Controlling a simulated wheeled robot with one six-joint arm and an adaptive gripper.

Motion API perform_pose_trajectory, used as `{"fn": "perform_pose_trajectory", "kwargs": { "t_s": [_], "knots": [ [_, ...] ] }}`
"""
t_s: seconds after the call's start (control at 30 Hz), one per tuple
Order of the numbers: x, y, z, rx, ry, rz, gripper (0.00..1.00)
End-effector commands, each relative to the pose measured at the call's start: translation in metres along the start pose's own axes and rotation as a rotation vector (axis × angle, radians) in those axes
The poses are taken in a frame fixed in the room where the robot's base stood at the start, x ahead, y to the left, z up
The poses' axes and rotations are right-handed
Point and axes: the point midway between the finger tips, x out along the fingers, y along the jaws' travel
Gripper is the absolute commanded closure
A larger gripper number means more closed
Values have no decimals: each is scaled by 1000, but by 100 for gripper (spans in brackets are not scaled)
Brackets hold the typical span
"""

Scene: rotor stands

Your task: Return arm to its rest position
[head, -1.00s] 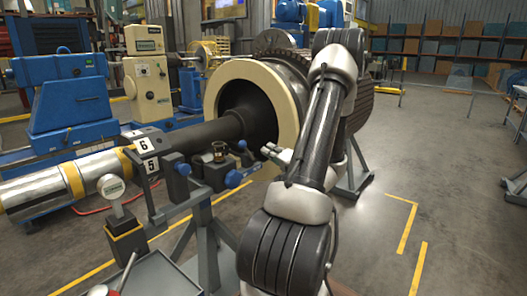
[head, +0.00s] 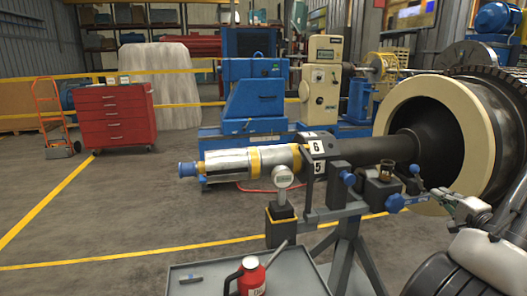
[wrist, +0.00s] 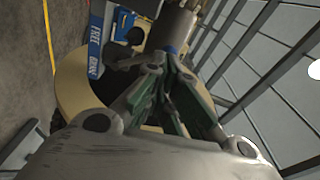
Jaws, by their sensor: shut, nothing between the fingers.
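My gripper (head: 434,194) is at the right of the head view, shut and empty. It is beside the blue-ended fitting (head: 397,203) on the rotor stand, in front of the cream ring (head: 398,96). Whether they touch is unclear. My arm runs off the lower right edge. In the wrist view, my gripper (wrist: 165,70) shows green inner faces. A blue label (wrist: 96,40) lies left of the fingers, and part of the cream ring (wrist: 75,85) is behind them.
The dark shaft (head: 375,150) ends in a silver section (head: 225,162). A grey tray (head: 195,275) bears a red container (head: 251,277). A red tool cabinet (head: 116,117) stands far left. The left floor is open.

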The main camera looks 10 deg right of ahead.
Motion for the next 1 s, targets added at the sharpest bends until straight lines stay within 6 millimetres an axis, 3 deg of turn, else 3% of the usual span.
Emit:
{"fn": "perform_pose_trajectory", "kwargs": {
  "t_s": [0.1, 0.2, 0.3, 0.43, 0.53, 0.7, 0.87, 1.0],
  "knots": [
    [-26, 21, 57, 246, -194, 140, 100],
    [-53, 20, 107, 372, -369, 298, 100],
    [-84, 11, 157, 416, -552, 501, 100],
    [-132, -3, 203, 337, -744, 804, 100],
    [-166, -16, 218, 174, -837, 1023, 100],
    [-198, -49, 212, -244, -891, 1257, 100],
    [-199, -93, 206, -705, -897, 1268, 100],
    [-192, -133, 220, -1049, -915, 1138, 100]
  ]
}}
